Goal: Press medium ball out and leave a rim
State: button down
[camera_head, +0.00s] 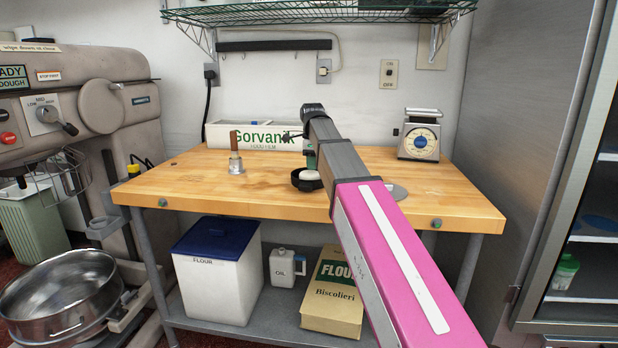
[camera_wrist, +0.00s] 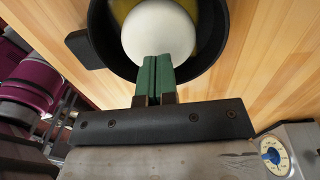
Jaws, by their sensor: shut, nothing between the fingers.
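A pale round dough ball (camera_wrist: 158,35) sits in a black round pan (camera_wrist: 207,62) with a side handle; a yellowish film shows on the pan floor around the dough. In the head view the dough (camera_head: 309,175) and pan (camera_head: 300,184) are partly behind my arm on the wooden table. My gripper (camera_wrist: 157,60) is shut, its green fingers together, and its tips overlap the near edge of the dough in the wrist view. I cannot tell whether they touch it. The dough's top looks smooth and rounded.
The wooden table (camera_head: 200,178) is clear at its left front. A wooden-handled metal tool (camera_head: 236,160) stands left of the pan. A dial scale (camera_head: 420,138) stands at the right back, and a white Gorvanik box (camera_head: 225,133) along the wall. A grey disc (camera_head: 398,191) lies partly behind my arm.

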aim_at(310, 177)
jog(key=shift+r, duration=0.95)
jog(key=shift+w+a+r, duration=0.35)
jog(key=shift+w+r, duration=0.1)
jog(key=shift+w, duration=0.05)
jog(key=shift+f, duration=0.25)
jog(key=shift+f, duration=1.75)
jog(key=shift+f, duration=0.25)
dwell(1.1)
jog(key=shift+r, duration=0.15)
dwell(0.5)
